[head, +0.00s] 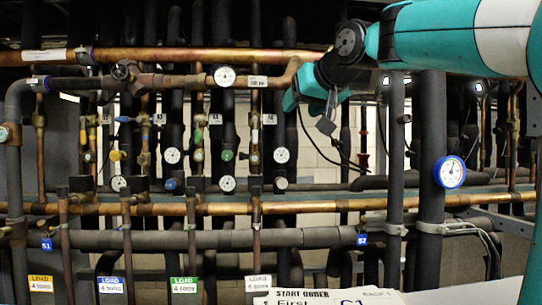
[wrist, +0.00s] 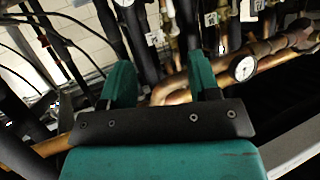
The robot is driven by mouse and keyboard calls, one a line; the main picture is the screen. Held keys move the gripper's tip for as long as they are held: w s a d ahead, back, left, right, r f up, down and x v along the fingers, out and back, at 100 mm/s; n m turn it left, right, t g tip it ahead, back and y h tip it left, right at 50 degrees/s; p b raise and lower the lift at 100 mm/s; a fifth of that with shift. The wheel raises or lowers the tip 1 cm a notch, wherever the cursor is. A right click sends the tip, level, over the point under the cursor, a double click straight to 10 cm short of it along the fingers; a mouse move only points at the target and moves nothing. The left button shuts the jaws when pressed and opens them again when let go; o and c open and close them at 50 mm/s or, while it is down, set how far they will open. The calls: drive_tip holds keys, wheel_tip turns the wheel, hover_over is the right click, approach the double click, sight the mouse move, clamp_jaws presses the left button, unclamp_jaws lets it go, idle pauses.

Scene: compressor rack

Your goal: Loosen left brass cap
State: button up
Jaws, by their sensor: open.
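Several small brass fittings sit on the vertical pipes, such as one at the far left (head: 40,120) and one in the left middle (head: 145,158). I cannot tell which is the left brass cap. My gripper (head: 308,112) is raised at the right of centre in the head view, in front of the rack and apart from the brass fittings at the left. In the wrist view its two teal fingers (wrist: 160,65) are spread with nothing held between them. Small brass fittings also show past the fingers in the wrist view, partly hidden and blurred.
A copper pipe (head: 230,207) crosses the rack. An upper gauge (head: 225,76) sits by a copper pipe bend, seen behind the fingers in the wrist view (wrist: 180,92). Thick black pipes (head: 433,180) stand at the right, one with a blue-rimmed gauge (head: 450,172). A paper sheet (head: 330,297) lies at the bottom.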

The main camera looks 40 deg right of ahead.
drive_tip(key=a+f+n+g+y, duration=0.2)
drive_tip(key=a+f+y, duration=0.1)
drive_tip(key=a+f, duration=0.4)
wheel_tip(320, 180, down, 3)
drive_tip(key=shift+w+a+f+b, duration=0.15)
drive_tip(key=shift+w+a+b, duration=0.15)
drive_tip(key=shift+w+a, duration=0.15)
